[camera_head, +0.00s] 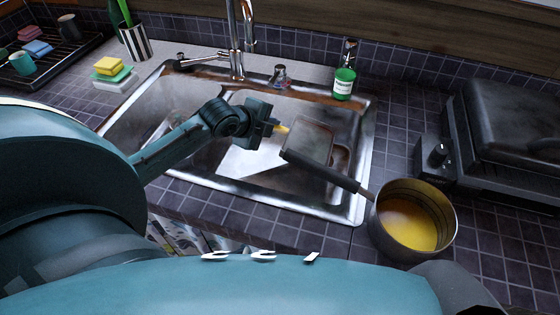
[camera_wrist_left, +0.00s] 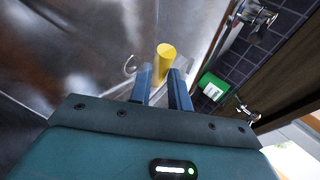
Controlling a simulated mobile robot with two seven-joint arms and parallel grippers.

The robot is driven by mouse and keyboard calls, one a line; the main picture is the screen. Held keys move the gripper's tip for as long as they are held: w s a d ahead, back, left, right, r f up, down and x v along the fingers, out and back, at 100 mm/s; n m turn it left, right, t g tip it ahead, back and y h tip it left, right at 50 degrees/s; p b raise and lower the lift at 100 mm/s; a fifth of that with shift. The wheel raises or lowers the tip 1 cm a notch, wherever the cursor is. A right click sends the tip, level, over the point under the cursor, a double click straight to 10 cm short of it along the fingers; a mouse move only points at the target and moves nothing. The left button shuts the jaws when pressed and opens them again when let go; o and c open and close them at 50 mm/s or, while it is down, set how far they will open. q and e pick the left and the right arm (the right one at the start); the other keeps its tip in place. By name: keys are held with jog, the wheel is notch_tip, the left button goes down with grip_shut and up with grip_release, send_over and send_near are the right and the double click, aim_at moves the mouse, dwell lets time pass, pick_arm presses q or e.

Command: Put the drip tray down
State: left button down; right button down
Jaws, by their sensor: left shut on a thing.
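My left gripper (camera_head: 277,128) hangs over the sink, its two fingers on a short yellow cylindrical piece. In the left wrist view the piece (camera_wrist_left: 165,58) shows between and beyond the fingertips (camera_wrist_left: 166,82). A grey, rimmed rectangular shape (camera_head: 312,138), which looks like the drip tray, shows just right of the yellow piece, over the right part of the sink. I cannot tell whether the yellow piece is joined to it, or whether it touches the basin. The saucepan's dark handle crosses in front of its lower part. My right gripper is not in view.
A metal saucepan (camera_head: 418,222) with yellow contents stands at the sink's front right corner. A green soap bottle (camera_head: 344,82) and a tap (camera_head: 236,48) stand behind the sink (camera_head: 205,182). Sponges (camera_head: 110,68) lie left; a black grill (camera_head: 500,130) stands right. Tiled counter left of the sink is partly free.

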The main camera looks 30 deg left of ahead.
pick_arm(q)
notch_tip(320, 180, down, 8)
jog(key=shift+f, duration=0.15)
dwell(0.4)
jog(key=c, duration=1.3)
grip_release()
jog(key=v, duration=1.2)
jog(key=shift+p, duration=0.35)
